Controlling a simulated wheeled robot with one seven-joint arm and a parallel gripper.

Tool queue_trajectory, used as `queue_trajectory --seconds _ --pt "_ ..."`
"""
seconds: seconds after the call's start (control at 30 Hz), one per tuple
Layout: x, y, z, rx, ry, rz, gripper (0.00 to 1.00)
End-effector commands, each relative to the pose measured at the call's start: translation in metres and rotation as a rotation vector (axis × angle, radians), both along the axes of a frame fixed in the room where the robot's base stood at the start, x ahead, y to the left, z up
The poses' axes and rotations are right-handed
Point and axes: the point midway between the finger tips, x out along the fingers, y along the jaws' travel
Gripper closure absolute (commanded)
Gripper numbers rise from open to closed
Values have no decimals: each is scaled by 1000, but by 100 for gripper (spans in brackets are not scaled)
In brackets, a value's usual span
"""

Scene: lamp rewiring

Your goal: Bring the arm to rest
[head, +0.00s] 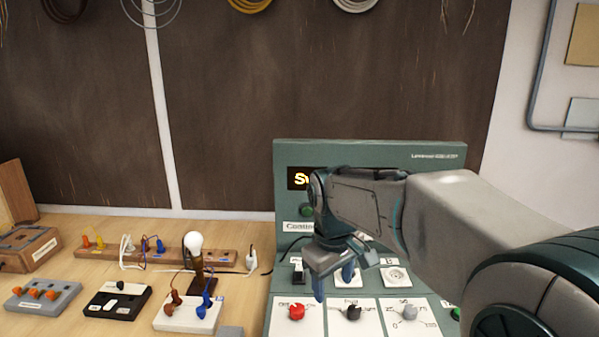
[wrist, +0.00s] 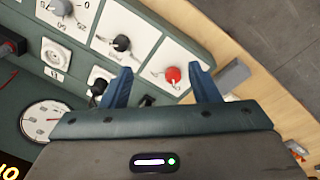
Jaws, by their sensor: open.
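My gripper (head: 335,285) hangs in front of the green test panel (head: 370,153) in the head view, above its lower row of knobs. In the wrist view my gripper (wrist: 165,85) shows two blue fingers spread apart with nothing between them. Past the fingertips are a red knob (wrist: 172,74) and a black knob (wrist: 121,43). In the head view the red knob (head: 296,312), the black knob (head: 352,313) and a grey knob (head: 408,312) sit on white plates. My arm (head: 440,205) reaches in from the right and hides part of the panel and its display.
A bulb (head: 194,243) stands on a holder left of the panel, by a white block (head: 188,315) with brown and blue plugs. A black block (head: 117,300), a grey block (head: 43,295) and a wooden strip (head: 215,256) with leads lie farther left. A gauge (wrist: 40,121) shows in the wrist view.

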Motion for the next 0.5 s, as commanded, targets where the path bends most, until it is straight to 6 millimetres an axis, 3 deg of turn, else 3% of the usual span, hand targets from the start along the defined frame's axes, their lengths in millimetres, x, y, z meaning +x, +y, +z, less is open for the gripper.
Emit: queue_trajectory --seconds 0.3,0.5 --pt "-101 -60 -16 69 -113 -358 45" --pt "-148 -80 -37 136 -162 -535 45"
